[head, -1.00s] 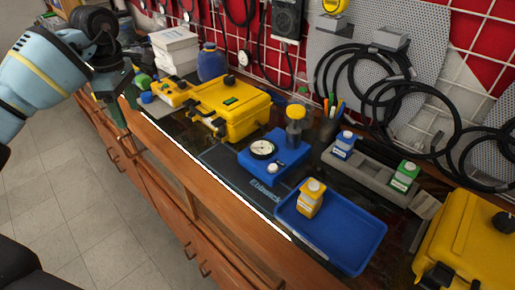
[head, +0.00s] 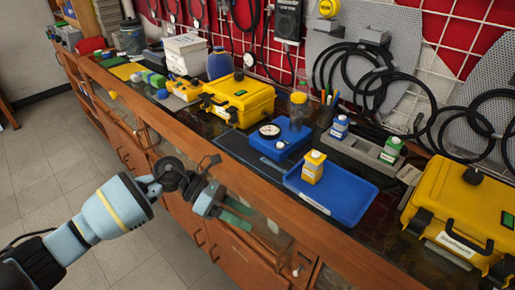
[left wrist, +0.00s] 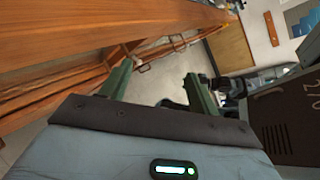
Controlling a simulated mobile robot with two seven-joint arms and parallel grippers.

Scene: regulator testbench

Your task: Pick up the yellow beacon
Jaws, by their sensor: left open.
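The yellow beacon (head: 313,167) is a small yellow block with a white round cap and a pale label. In the head view it stands upright in the blue tray (head: 345,204), near the tray's back left corner. My left gripper (head: 250,218) is in front of the bench edge, left of and lower than the beacon. Its green fingers are apart with nothing between them. The left wrist view also shows this open gripper (left wrist: 158,75), facing the cabinet fronts and floor; the beacon is not seen there. A dark arm end at that view's right is too unclear to read.
The wooden bench edge (head: 190,130) lies between my left gripper and the tray. A blue gauge unit (head: 282,143) stands left behind the tray. A grey rack (head: 360,150) with a blue and a green block is behind it. A yellow case (head: 465,215) stands at right.

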